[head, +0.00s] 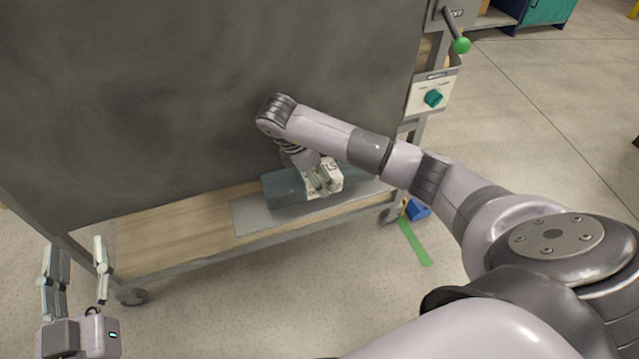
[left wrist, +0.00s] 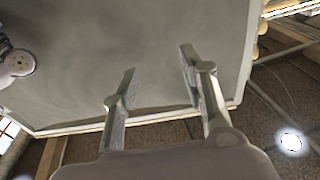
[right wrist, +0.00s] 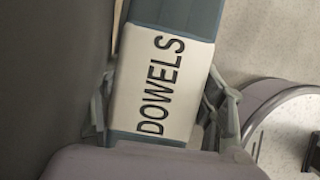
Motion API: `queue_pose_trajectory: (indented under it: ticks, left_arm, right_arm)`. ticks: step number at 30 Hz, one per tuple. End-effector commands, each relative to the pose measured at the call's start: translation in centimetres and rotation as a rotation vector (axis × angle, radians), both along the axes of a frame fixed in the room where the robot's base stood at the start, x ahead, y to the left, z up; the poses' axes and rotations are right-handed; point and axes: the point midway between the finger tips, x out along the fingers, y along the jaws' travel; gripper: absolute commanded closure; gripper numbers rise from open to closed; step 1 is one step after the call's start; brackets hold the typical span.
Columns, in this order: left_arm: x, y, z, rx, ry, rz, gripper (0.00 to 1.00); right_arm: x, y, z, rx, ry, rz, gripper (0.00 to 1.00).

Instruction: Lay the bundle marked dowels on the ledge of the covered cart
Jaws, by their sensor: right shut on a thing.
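The bundle marked dowels (head: 284,188) is a blue-grey wrapped roll with a white band. The black word DOWELS reads clearly on its band in the right wrist view (right wrist: 165,80). My right gripper (head: 322,180) is shut on the bundle around the white band. The bundle is at the ledge (head: 170,225) of the covered cart, over a grey plate (head: 245,215); I cannot tell whether it touches. The cart's dark grey cover (head: 200,90) hangs above and behind. My left gripper (head: 75,270) is open and empty, in front of the cart's left end.
A panel with a green knob (head: 433,98) and a green-tipped lever (head: 460,45) are on the cart's right post. A blue object (head: 418,209) and a green floor strip (head: 414,242) lie near the right wheel. Open floor lies in front.

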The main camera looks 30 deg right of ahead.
Motion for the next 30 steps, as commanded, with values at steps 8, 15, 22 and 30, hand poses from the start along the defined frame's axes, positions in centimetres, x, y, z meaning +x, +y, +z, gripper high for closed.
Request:
queue_pose_trajectory:
  ticks: [8,15,22,30]
  left_arm:
    - [-1.0,-0.4,4.0,-0.063,-0.232,-0.014,0.60]
    - [-2.3,-0.4,6.7,-0.106,-0.384,-0.022,0.60]
    - [-2.4,-0.4,6.9,-0.108,-0.394,-0.023,0.60]
    - [-2.4,-0.4,6.9,-0.108,-0.392,-0.022,0.60]
  right_arm:
    - [0.0,0.0,-2.9,0.000,0.001,0.000,0.86]
    - [0.4,-0.1,-3.5,0.001,-0.002,0.001,0.86]
    - [0.4,-0.1,-3.5,0.002,-0.002,0.001,0.86]
    - [0.4,0.0,-3.6,0.001,0.000,0.001,0.27]
